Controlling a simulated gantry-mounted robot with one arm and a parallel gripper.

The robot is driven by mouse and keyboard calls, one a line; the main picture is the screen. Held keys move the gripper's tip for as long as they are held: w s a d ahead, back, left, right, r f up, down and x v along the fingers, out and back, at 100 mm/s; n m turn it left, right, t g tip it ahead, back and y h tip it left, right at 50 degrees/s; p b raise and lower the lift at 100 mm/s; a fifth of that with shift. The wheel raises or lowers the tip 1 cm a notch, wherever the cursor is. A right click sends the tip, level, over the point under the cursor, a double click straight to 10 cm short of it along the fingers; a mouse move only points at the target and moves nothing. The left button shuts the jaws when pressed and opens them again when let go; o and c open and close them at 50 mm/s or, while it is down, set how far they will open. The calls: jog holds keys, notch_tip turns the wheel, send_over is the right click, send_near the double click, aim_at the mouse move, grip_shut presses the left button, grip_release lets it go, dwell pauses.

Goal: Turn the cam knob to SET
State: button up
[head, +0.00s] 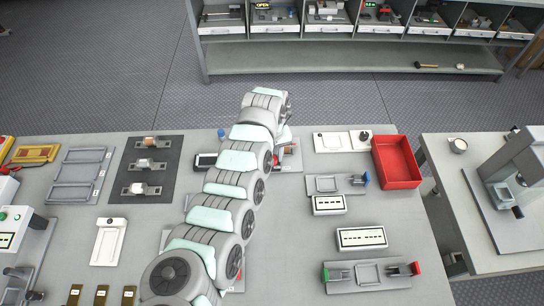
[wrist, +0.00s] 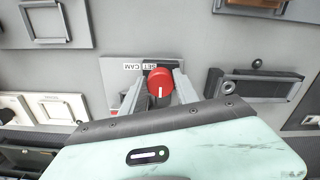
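The red cam knob (wrist: 160,82) is round, with a white pointer line running from its middle toward the bottom of the wrist view. It sits on a grey plate (wrist: 112,72) with small SET and CAM labels (wrist: 142,66) just above it in that view. My gripper (wrist: 160,80) has one finger on each side of the knob, close to its sides. I cannot tell whether the fingers touch it.
A black-framed device (wrist: 254,82) is right of the knob plate, and a grey tray (wrist: 58,22) is upper left. In the head view, a red bin (head: 397,163) stands at the table's right edge. Fixtures and white display boxes (head: 361,238) crowd both sides of my arm.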

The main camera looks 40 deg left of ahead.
grip_shut()
